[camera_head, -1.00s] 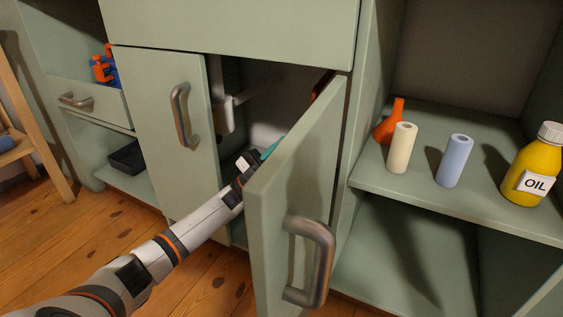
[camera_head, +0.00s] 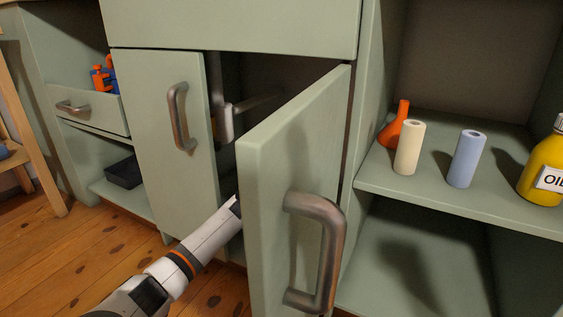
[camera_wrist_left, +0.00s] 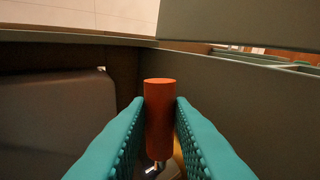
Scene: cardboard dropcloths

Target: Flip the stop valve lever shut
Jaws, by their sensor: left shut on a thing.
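In the left wrist view an orange-red cylindrical grip, which looks like the stop valve lever (camera_wrist_left: 160,125), stands upright between the two teal fingers of my left gripper (camera_wrist_left: 160,101). The gripper is shut on it. The valve body is not clearly visible. In the head view my left forearm (camera_head: 203,241) reaches into the cupboard, and the half-open right door (camera_head: 275,175) hides the gripper and the lever. My right gripper is in neither view.
The left cupboard door (camera_head: 155,120) is beside my forearm. A pale pipe (camera_head: 226,120) shows inside the cupboard. The shelf on the right (camera_head: 375,180) holds an orange funnel-like thing (camera_head: 396,132), a cream roll (camera_head: 408,148), a blue roll (camera_head: 466,160) and a yellow oil bottle (camera_head: 543,170).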

